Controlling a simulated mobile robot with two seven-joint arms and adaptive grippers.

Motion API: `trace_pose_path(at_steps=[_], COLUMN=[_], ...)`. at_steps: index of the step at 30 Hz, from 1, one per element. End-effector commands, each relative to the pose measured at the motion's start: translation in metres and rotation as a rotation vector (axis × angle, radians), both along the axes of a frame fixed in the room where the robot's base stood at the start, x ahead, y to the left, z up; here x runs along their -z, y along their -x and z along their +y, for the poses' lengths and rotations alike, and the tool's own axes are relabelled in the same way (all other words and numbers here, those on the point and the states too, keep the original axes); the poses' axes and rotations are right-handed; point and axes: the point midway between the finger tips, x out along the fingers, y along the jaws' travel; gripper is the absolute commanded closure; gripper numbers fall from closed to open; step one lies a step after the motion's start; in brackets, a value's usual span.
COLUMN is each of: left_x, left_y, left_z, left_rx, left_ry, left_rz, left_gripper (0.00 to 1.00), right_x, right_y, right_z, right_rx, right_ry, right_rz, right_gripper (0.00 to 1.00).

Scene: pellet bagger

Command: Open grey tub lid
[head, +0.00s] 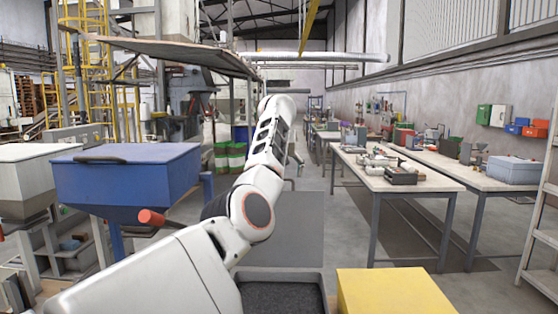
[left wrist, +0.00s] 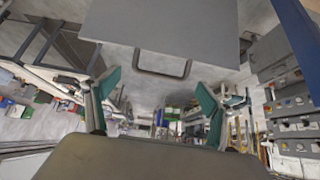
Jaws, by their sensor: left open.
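The grey tub (head: 322,292) is at the bottom centre of the head view, with dark pellets inside showing. Its grey lid (head: 300,228) stands raised, roughly upright, behind the opening. In the left wrist view the lid (left wrist: 160,25) fills the top middle, with a dark U-shaped handle (left wrist: 162,66) at its near edge. My left gripper (left wrist: 158,88) is open, its two teal fingers apart on either side of the handle in that picture, with nothing seen between them. Whether they touch it is unclear. In the head view my arm mostly hides this gripper. My right gripper is not in view.
A yellow block (head: 392,291) is right beside the grey tub. A blue tub (head: 120,185) with its lid shut and a white tub (head: 25,180) stand at left. A red-ended lever (head: 152,217) juts out nearby. Workbenches (head: 400,180) line the right, with open floor before them.

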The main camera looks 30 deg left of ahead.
Motion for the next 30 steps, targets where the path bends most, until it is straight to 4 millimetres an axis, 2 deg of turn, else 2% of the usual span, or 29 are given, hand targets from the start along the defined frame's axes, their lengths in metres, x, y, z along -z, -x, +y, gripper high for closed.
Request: trace_pose_path(at_steps=[6, 12, 30], left_x=[-0.032, -0.049, -0.053], left_y=[0.021, 0.033, 0.036], left_z=[-0.015, -0.022, -0.023], left_rx=[0.002, 0.001, 0.001], left_ry=[0.003, 0.002, 0.002], left_rz=[-0.003, 0.001, 0.002], left_gripper=[0.18, 0.18, 0.18], right_x=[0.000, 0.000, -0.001], right_y=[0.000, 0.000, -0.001], right_z=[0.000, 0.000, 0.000], right_rx=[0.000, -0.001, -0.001], right_ry=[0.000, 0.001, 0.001], right_rz=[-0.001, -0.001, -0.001], right_gripper=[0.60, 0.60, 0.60])
